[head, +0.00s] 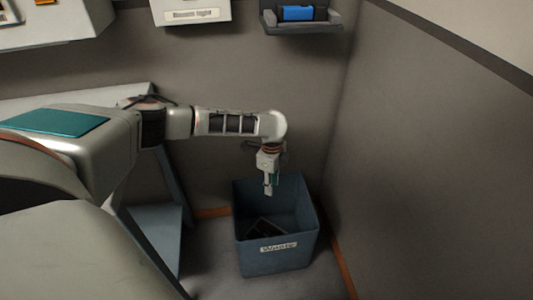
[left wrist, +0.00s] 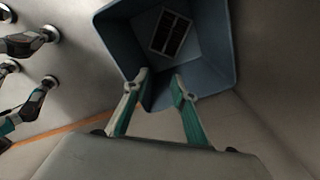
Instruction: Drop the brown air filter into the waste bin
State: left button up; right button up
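The blue-grey waste bin (head: 290,256), with a "Waste" label on its front, stands on the floor in the head view. Its open top also shows in the left wrist view (left wrist: 121,42). A dark, framed panel that looks like the air filter (left wrist: 170,33) lies inside the bin; it is partly visible in the head view (head: 266,228). Its brown colour is hard to make out. My left gripper (head: 268,190) points down over the bin's opening. In the left wrist view its fingers (left wrist: 159,84) are apart with nothing between them. My right gripper is not in view.
A wall stands close to the right of the bin. A holder (head: 302,27) with a blue object (head: 298,13) hangs on the back wall above. A white box (head: 190,13) is mounted to its left. A shelf-like stand (head: 155,225) is left of the bin.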

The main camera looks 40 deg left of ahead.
pick_arm(q)
jog(key=s+d+r+n+p, duration=0.3)
jog(key=s+d+r, duration=0.2)
jog(key=r, duration=0.2)
jog(key=s+d+r+n+p, duration=0.4)
jog(key=s+r, duration=0.1)
jog(key=r, duration=0.2)
jog(key=shift+s+d+r, duration=0.2)
jog(key=shift+s+d, duration=0.15)
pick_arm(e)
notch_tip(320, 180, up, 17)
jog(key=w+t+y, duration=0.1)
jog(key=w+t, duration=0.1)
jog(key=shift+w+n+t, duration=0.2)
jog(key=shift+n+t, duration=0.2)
